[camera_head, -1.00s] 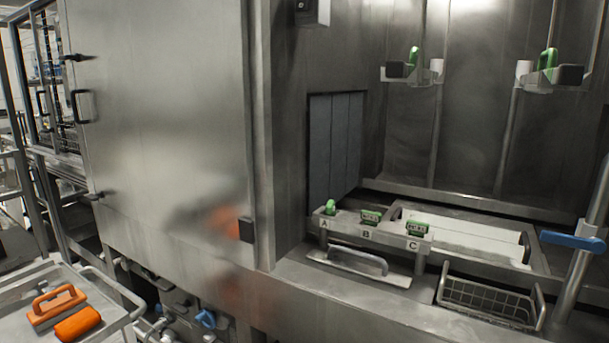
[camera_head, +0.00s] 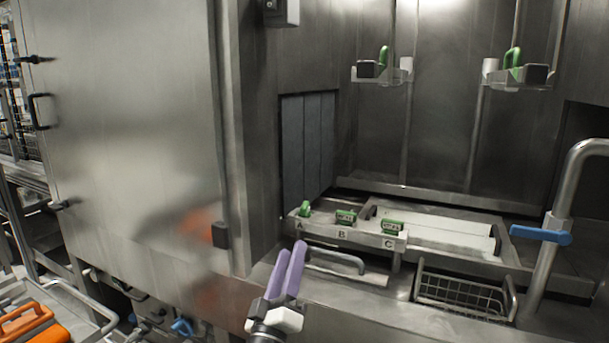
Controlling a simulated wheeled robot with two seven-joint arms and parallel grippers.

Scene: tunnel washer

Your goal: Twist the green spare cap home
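Two more green pieces sit higher, on the left bracket (camera_head: 384,54) and the right bracket (camera_head: 513,57). I cannot tell which green piece is the spare cap. My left gripper (camera_head: 292,248), with purple fingers, is in front of and below the rack, apart from the caps. Its fingers lie close side by side, nothing shows held between them, and their gap is unclear. My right gripper is not in view.
A steel door panel (camera_head: 130,130) fills the left. A wire basket (camera_head: 462,294) and a pipe with a blue lever (camera_head: 541,234) stand right of the rack. A curved handle (camera_head: 338,258) lies just below the rack. Orange items (camera_head: 25,322) are at lower left.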

